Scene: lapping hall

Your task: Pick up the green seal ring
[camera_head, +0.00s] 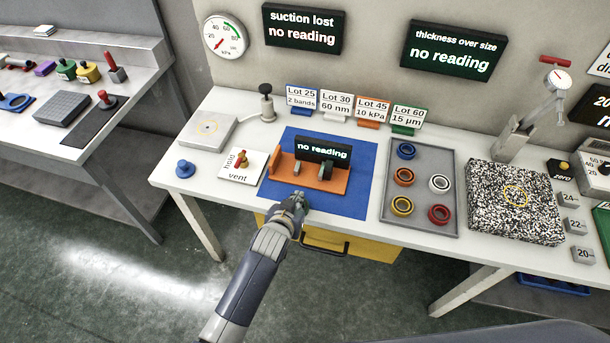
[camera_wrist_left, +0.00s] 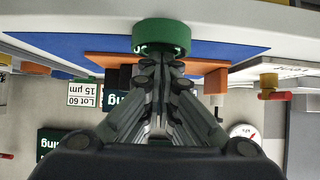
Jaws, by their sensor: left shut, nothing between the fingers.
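The green seal ring (camera_wrist_left: 162,36) shows in the left wrist view, straight beyond my left fingertips, in front of the blue mat and the white table edge. Its open side faces the fingers; I cannot tell whether they touch it. In the head view I cannot make the ring out; my left gripper seems to hide it. My left gripper (camera_head: 298,202) is at the front edge of the blue mat, just in front of the orange fixture. Its fingers are together in the left wrist view (camera_wrist_left: 160,66), with nothing between them. My right gripper is not in view.
The orange fixture (camera_head: 325,184) with a dark display stands on the blue mat (camera_head: 345,207). A grey tray (camera_head: 421,185) to the right holds blue, orange, white, yellow and red rings. A hold/vent valve plate (camera_head: 234,174) lies left. A yellow drawer (camera_head: 370,247) is below the table.

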